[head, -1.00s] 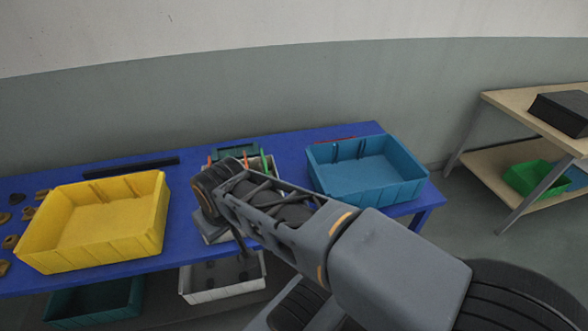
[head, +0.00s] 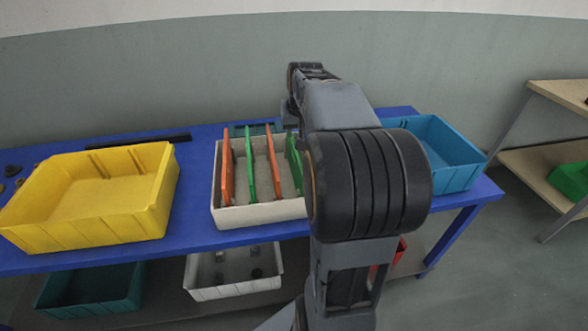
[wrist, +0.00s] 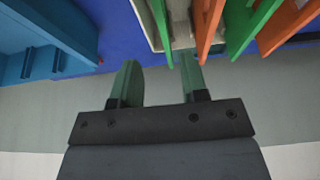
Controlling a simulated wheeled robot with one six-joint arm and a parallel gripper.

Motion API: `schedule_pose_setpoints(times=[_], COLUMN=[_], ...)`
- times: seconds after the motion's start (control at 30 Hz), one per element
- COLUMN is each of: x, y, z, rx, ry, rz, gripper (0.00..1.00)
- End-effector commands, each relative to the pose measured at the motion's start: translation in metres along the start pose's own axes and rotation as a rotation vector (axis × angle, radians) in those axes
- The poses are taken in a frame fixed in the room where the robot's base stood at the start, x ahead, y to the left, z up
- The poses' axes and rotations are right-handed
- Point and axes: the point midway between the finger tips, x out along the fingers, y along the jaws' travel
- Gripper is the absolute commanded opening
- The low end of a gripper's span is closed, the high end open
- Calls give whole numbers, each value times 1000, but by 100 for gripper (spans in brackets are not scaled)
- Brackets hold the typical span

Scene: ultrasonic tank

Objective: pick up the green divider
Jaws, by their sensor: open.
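A pale grey bin (head: 262,213) stands on the blue table in the head view. It holds upright dividers that alternate orange and green. One green divider (head: 248,166) stands between an orange divider (head: 227,170) and a second orange divider (head: 272,166). Another green divider (head: 293,160) is at the right, partly behind my arm. The wrist view shows them reversed, with a green divider (wrist: 160,20) nearest the left and another green divider (wrist: 247,27) between the orange ones. My gripper (wrist: 158,64) is open and empty, apart from the dividers. In the head view its fingers are hidden.
A yellow bin (head: 92,238) stands left of the grey bin. A blue bin (head: 455,178) is at the right, also in the wrist view (wrist: 45,50). A black bar (head: 140,142) lies at the back. A wooden shelf (head: 545,165) stands far right.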

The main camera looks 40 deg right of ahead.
Motion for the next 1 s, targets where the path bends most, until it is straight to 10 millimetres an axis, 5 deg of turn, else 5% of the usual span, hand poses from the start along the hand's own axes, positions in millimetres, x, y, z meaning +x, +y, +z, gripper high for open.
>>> schedule_pose_setpoints(times=[0.2,0.57,1.0], x=[34,52,98], y=[-2,-3,-4], z=[1,1,0], rx=[-3,-5,-4], ry=[-2,-1,0], rz=[-2,-2,-2], gripper=[40,40,40])
